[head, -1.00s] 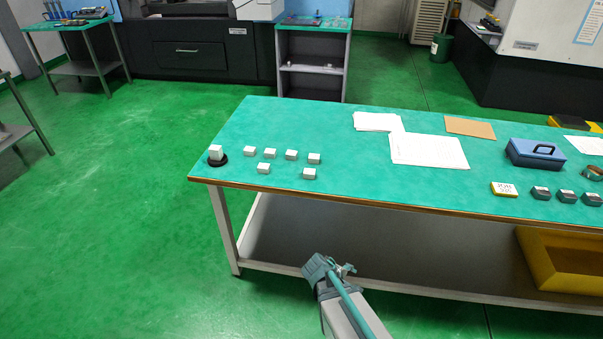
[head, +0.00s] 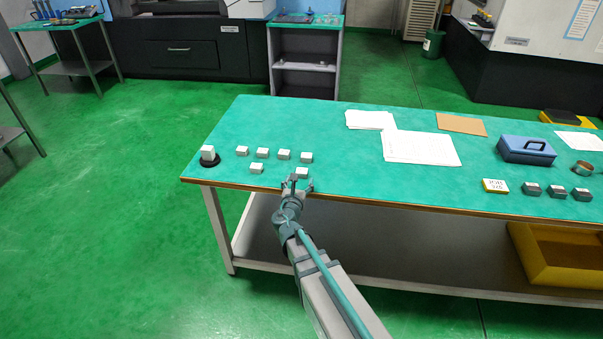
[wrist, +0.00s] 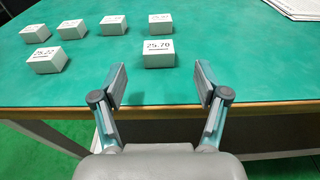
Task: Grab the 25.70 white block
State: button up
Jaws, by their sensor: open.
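The white block marked 25.70 (wrist: 158,55) sits on the green tabletop, straight ahead of my gripper (wrist: 160,84) in the wrist view. My gripper is open and empty, its two fingers spread at the table's front edge with the block beyond the tips, not between them. In the head view the same block (head: 302,172) is the front right one of the group, just past my gripper (head: 297,184). Another white block (wrist: 48,60) sits to its left in the front row; its label is hard to read.
Several more white blocks stand in a back row, one of them (head: 306,157) behind the 25.70 block. White papers (head: 421,148) and a blue box (head: 526,150) lie to the right.

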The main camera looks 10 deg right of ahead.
aim_at(302, 171)
jog(key=p+x, duration=0.2)
jog(key=x, duration=0.6)
jog(key=shift+w+a, duration=0.1)
grip_shut()
